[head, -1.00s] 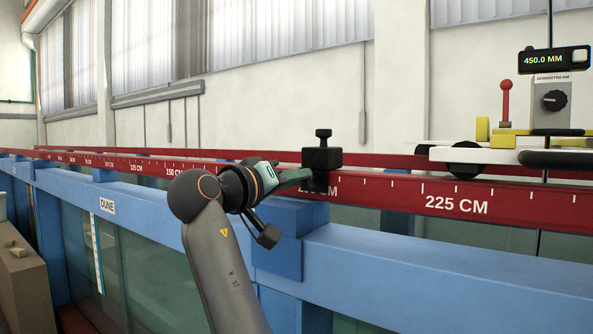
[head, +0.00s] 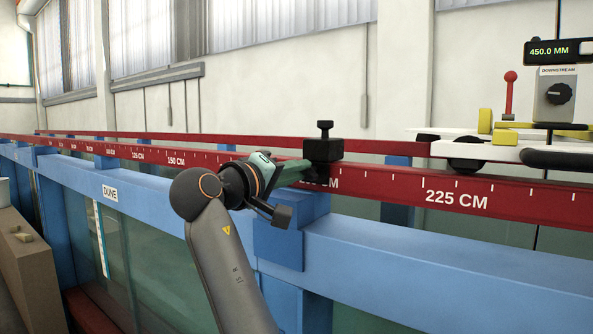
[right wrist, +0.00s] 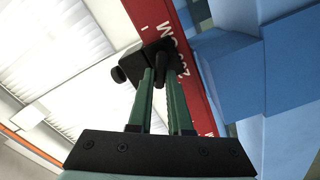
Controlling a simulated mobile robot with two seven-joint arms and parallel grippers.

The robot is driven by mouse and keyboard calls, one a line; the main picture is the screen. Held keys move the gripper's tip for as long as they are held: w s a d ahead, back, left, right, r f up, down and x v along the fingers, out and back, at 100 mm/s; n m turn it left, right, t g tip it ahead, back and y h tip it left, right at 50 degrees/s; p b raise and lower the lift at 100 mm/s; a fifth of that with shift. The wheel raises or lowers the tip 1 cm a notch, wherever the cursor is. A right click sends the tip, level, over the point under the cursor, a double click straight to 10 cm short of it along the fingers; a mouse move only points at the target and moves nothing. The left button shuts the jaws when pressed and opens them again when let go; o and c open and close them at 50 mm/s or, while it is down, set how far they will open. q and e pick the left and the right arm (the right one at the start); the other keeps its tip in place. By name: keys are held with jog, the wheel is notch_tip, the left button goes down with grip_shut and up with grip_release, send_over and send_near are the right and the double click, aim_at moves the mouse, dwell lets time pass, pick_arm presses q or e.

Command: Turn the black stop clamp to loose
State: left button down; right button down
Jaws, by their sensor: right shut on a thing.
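The black stop clamp (head: 323,150) is a dark block with a knob on top, seated on the red rail (head: 400,186) near the 200 cm mark. My right gripper (head: 305,168) reaches it from the left with green fingers. In the right wrist view, the fingers (right wrist: 161,78) are shut on a short dark handle that sticks out of the clamp (right wrist: 137,68) toward me. The clamp's top knob (right wrist: 118,75) is clear of the fingers. The handle is hidden in the head view. My left gripper is not in view.
A carriage (head: 560,150) with a 450.0 MM display (head: 553,51), a dial box and a red-topped lever stands on the rails to the right. The blue flume frame (head: 430,262) runs below the rail. A brown box (head: 25,265) is at the lower left.

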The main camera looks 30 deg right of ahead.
jog(key=c, duration=0.8)
grip_release()
jog(key=shift+c, duration=0.2)
jog(key=b+v, duration=0.2)
jog(key=v, duration=1)
jog(key=shift+a+b, duration=0.25)
jog(key=shift+b, duration=0.05)
jog(key=shift+s, duration=0.15)
